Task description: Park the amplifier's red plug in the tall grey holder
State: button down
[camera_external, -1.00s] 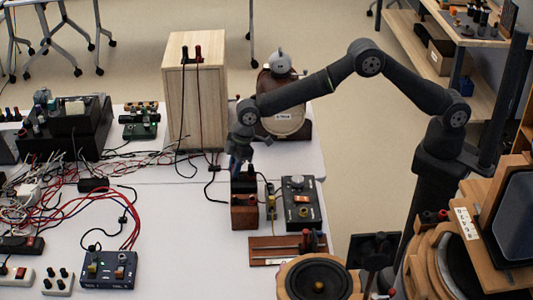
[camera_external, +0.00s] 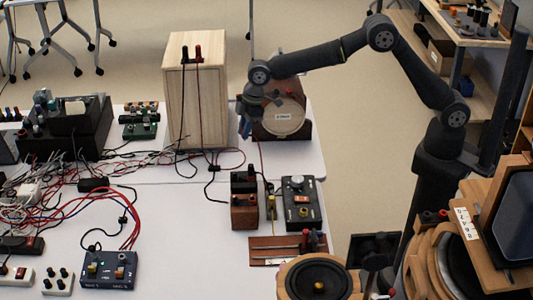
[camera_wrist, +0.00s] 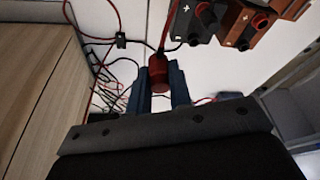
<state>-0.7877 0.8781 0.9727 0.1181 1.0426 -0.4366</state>
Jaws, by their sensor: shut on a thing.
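My gripper (camera_external: 245,130) is raised above the white table, in front of the round-faced unit at the back. In the wrist view my gripper (camera_wrist: 160,92) has its blue fingers shut on the red plug (camera_wrist: 158,70). A red lead runs from the plug; in the external view it hangs below my gripper. The dark grey holder (camera_external: 244,183) stands on the table below my gripper, behind a reddish-brown wooden holder (camera_external: 244,214). In the wrist view the grey holder (camera_wrist: 186,24) and the brown holder (camera_wrist: 242,28) lie up and right of the plug, apart from it.
A black knobbed box (camera_external: 302,204) stands right of the holders, with a yellow-topped item (camera_external: 271,204) between. A tall wooden cabinet (camera_external: 192,100) stands close left of my gripper; it also fills the wrist view's left (camera_wrist: 35,85). Tangled cables cover the left table.

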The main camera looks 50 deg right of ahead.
jog(key=d+r, duration=0.1)
jog(key=d, duration=0.1)
send_over(267, 185)
jog(key=d, duration=0.1)
notch_tip(267, 185, down, 7)
jog(key=shift+s+f, duration=0.2)
jog(key=shift+f, duration=3.35)
jog(key=shift+f, duration=1)
jog(key=c, duration=1.2)
grip_release()
jog(key=shift+c, duration=0.2)
notch_tip(267, 185, up, 8)
jog(key=shift+f, duration=0.25)
